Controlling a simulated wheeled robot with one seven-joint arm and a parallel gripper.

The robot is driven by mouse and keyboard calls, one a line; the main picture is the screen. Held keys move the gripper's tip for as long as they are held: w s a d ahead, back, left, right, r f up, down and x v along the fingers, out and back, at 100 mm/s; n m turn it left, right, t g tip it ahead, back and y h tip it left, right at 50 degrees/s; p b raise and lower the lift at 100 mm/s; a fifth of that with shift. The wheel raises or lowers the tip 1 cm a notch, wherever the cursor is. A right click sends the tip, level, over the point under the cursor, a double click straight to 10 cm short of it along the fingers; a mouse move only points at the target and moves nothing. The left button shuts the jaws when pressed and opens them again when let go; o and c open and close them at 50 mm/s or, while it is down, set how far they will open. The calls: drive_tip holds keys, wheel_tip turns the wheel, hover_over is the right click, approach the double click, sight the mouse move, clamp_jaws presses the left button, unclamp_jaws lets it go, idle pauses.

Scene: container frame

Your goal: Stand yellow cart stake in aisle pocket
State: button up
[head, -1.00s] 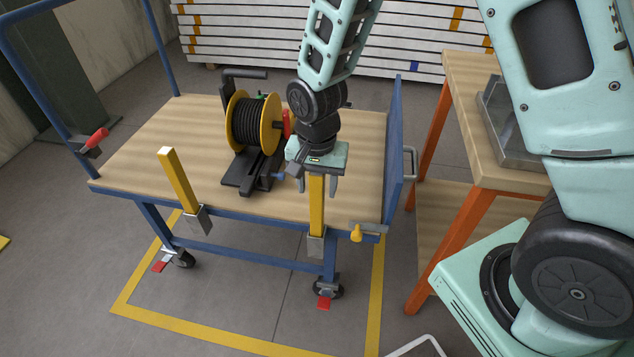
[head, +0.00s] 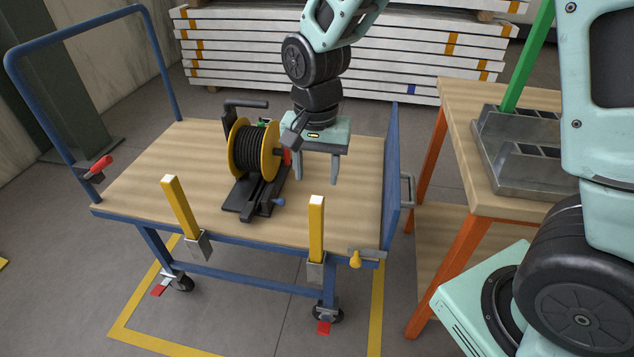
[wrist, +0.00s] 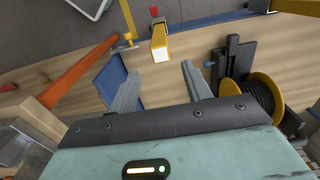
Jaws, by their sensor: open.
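A yellow stake (head: 316,228) with a pale top stands upright in the grey pocket (head: 315,270) on the cart's near edge, at the right. It also shows end-on in the wrist view (wrist: 160,45). A second yellow stake (head: 178,208) leans a little in the left pocket (head: 199,245) on the same edge. My gripper (head: 316,182) is open and empty above the cart deck, with its fingers pointing down. In the wrist view the right stake lies beyond the gap between the fingertips (wrist: 158,82), apart from both. The stake's lower end is hidden inside the pocket.
A black cable reel with yellow flanges (head: 254,150) stands on the deck left of my gripper. A blue panel (head: 392,180) closes the cart's right end. An orange-legged workbench (head: 460,150) carries a grey fixture (head: 530,165) and a green post (head: 528,55). The deck's left part is clear.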

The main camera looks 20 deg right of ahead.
drive_tip(key=s+a+r+n, duration=0.2)
drive_tip(key=s+a+n, duration=0.1)
drive_tip(key=s+n, duration=0.4)
drive_tip(key=s+a+r+n, duration=0.3)
drive_tip(key=s+n, duration=0.5)
drive_tip(key=s, duration=0.5)
drive_tip(key=shift+r+y, duration=0.25)
drive_tip(key=shift+y, duration=0.05)
drive_tip(key=shift+a, duration=0.1)
wheel_tip(320, 180, up, 12)
drive_tip(key=p, duration=1.1)
drive_tip(key=shift+f+p, duration=0.15)
drive_tip(key=shift+p, duration=0.2)
